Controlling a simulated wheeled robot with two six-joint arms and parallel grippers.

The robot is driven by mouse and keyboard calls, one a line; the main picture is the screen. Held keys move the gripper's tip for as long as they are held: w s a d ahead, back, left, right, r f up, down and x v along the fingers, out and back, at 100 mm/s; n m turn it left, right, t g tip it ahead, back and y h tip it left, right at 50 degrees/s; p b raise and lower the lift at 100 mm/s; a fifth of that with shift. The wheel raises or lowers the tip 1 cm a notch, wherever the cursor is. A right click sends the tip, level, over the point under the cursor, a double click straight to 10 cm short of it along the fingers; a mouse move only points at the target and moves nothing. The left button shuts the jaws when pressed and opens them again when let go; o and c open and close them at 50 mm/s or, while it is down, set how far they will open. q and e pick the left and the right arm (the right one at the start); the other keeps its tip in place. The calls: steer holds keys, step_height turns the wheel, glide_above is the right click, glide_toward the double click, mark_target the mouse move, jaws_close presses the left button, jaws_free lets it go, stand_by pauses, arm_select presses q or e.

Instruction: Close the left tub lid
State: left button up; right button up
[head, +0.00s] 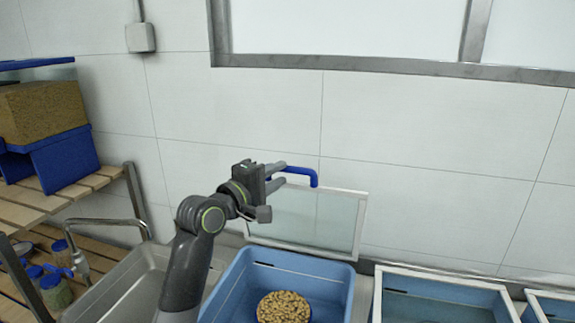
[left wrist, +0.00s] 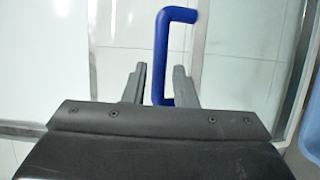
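The left tub (head: 338,283) is a blue bin with a bowl of brown nuts or beans (head: 284,307) inside. Its lid (head: 318,222), a clear panel in a pale frame, stands raised at the back of the tub near the wall. A blue handle (head: 303,171) sticks out from the lid's top edge. My left gripper (head: 282,174) is at this handle, fingers pointing right. In the left wrist view the blue handle (left wrist: 161,50) passes between the two open fingers (left wrist: 157,84), with gaps visible beside it. My right gripper is in neither view.
More tubs with framed lids (head: 440,278) stand to the right, seemingly covered. A metal sink (head: 125,283) with a tap lies to the left. Wooden shelves (head: 45,205) with jars and a blue crate stand at far left. The tiled wall is close behind the lid.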

mark_target(285, 171)
arm_select(q)
steer(key=shift+p+x, duration=0.4)
steer(key=shift+x, duration=1.6)
jaws_close()
